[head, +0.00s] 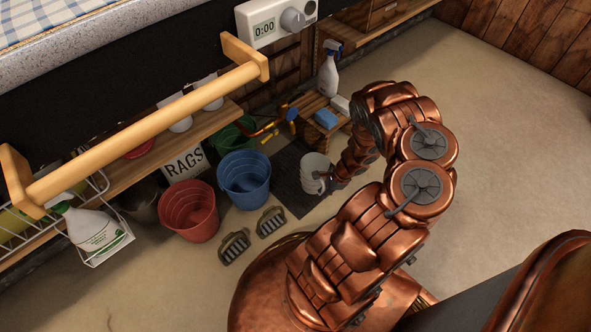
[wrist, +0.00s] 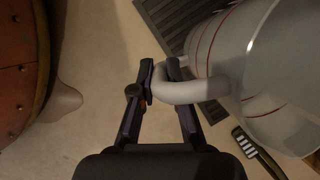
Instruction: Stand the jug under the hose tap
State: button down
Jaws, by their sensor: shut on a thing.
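The jug (head: 314,172) is white and shows at the dark mat in the head view. In the wrist view the jug (wrist: 235,65) fills the right side, with thin red lines around its wall and its grey-white handle pointing left. My gripper (wrist: 160,72) is shut on the handle, with the fingertips around its left end. In the head view my gripper (head: 328,180) is small and at the jug's right side. I cannot tell whether the jug touches the mat. A green hose-like thing with yellow and orange parts (head: 262,131) lies behind the mat; I cannot make out a tap for certain.
A blue bucket (head: 244,180) and a red bucket (head: 190,211) stand left of the mat (head: 291,196). Two brushes (head: 270,221) lie in front. A wooden crate (head: 314,137) with a blue sponge (head: 326,119) stands behind. Open floor (head: 490,140) lies right.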

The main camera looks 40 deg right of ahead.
aim_at(315, 157)
jog(key=w+b, duration=0.2)
jog(key=w, duration=0.2)
jog(key=w+d+f+b, duration=0.1)
jog(key=w+b, duration=0.1)
jog(key=w, duration=0.2)
jog(key=w+d+b, duration=0.1)
jog(key=w+b, duration=0.1)
jog(key=w, duration=0.3)
jog(key=shift+f, duration=0.3)
jog(key=shift+w+d, duration=0.1)
jog(key=shift+w, duration=0.35)
jog(key=shift+f+b, duration=1)
jog(key=shift+f, duration=0.8)
jog(key=c, duration=1.2)
grip_release()
jog(key=p+v, duration=0.4)
jog(key=v, duration=0.8)
jog(key=shift+r, duration=0.25)
